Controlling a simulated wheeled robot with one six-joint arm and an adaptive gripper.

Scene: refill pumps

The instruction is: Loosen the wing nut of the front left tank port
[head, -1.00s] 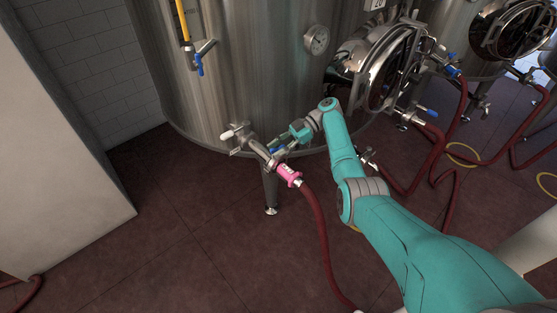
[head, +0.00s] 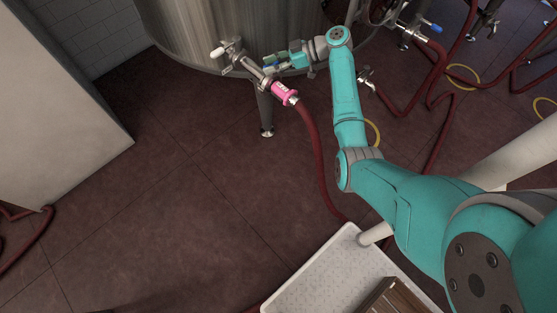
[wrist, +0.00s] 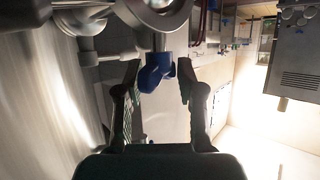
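The front left tank port (head: 247,65) is a metal fitting low on the big steel tank, with a white-ended handle (head: 220,52). A pink-tagged coupling (head: 284,92) joins it to a dark red hose. My gripper (head: 277,63) is right beside the port, coming from the right. In the wrist view my gripper (wrist: 158,72) is open, with one finger on each side of a blue winged part (wrist: 155,73), apparently the wing nut. In the head view the gripper partly hides that part.
A steel tank leg (head: 265,112) stands just below the port. The red hose (head: 320,160) runs down to the floor near a white tray (head: 315,270). More red hoses and valves lie at the right.

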